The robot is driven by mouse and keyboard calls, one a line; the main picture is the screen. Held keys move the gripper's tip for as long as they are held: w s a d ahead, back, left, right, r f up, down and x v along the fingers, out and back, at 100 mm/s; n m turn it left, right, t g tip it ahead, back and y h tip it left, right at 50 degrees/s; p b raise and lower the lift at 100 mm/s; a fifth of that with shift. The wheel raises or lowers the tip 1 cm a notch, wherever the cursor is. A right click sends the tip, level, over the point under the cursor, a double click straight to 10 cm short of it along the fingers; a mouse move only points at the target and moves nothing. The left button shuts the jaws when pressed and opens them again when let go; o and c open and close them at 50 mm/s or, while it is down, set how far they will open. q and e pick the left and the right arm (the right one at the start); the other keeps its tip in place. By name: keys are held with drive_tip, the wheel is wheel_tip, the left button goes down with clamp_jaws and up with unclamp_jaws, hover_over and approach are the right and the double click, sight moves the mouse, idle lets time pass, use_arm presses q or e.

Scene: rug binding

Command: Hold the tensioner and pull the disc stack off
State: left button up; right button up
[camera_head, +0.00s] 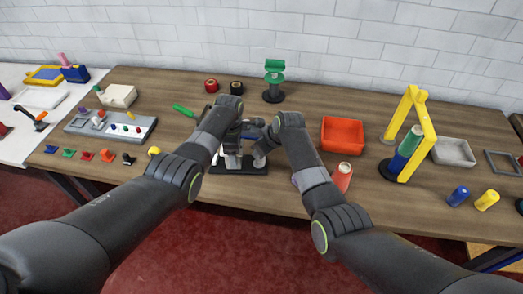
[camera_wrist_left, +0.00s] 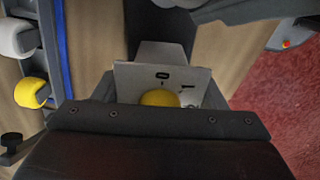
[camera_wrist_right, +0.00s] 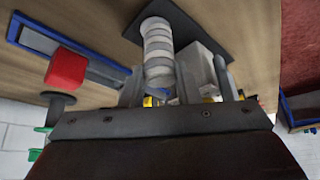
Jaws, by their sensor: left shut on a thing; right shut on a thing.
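The tensioner fills the middle of the left wrist view as a pale plate with 0 and 1 marks (camera_wrist_left: 195,78) and a round yellow knob (camera_wrist_left: 160,98). My left gripper (camera_wrist_left: 160,72) is shut on it; its fingertips are partly hidden. The disc stack, pale ribbed discs (camera_wrist_right: 158,50) in a column, stands on a dark base in the right wrist view. My right gripper (camera_wrist_right: 165,92) is shut on the stack's near end, where the contact is mostly hidden. In the head view both grippers meet over the black base plate (camera_head: 240,169), and my arms cover most of the fixture.
A red tray (camera_head: 342,135) and a yellow A-frame stand (camera_head: 431,130) are to the right. A standing red spool (camera_head: 342,176) is close to my right forearm. A grey sorting board (camera_head: 110,127) lies left. A green-topped stand (camera_head: 274,80) is behind the arms.

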use_arm(q)
drive_tip(key=shift+s+d+f, duration=0.2)
drive_tip(key=shift+s+f, duration=0.3)
use_arm(e)
drive_tip(key=r, duration=0.2)
drive_tip(key=a+r, duration=0.1)
drive_tip(key=shift+w, duration=0.35)
drive_tip(key=shift+r, duration=1.4)
use_arm(q)
drive_tip(key=shift+r, duration=0.1)
use_arm(e)
drive_tip(key=shift+s+r, duration=0.15)
drive_tip(key=shift+r, duration=0.3)
drive_tip(key=shift+c, duration=0.4)
use_arm(q)
drive_tip(key=shift+w+r, duration=0.1)
drive_tip(key=o, duration=1.3)
drive_tip(key=shift+w+d, duration=0.1)
drive_tip(key=shift+w, duration=0.05)
use_arm(e)
drive_tip(key=shift+f, duration=0.15)
use_arm(q)
drive_tip(key=shift+o, duration=0.2)
drive_tip(key=shift+r, duration=0.2)
use_arm(e)
drive_tip(key=shift+s, duration=0.1)
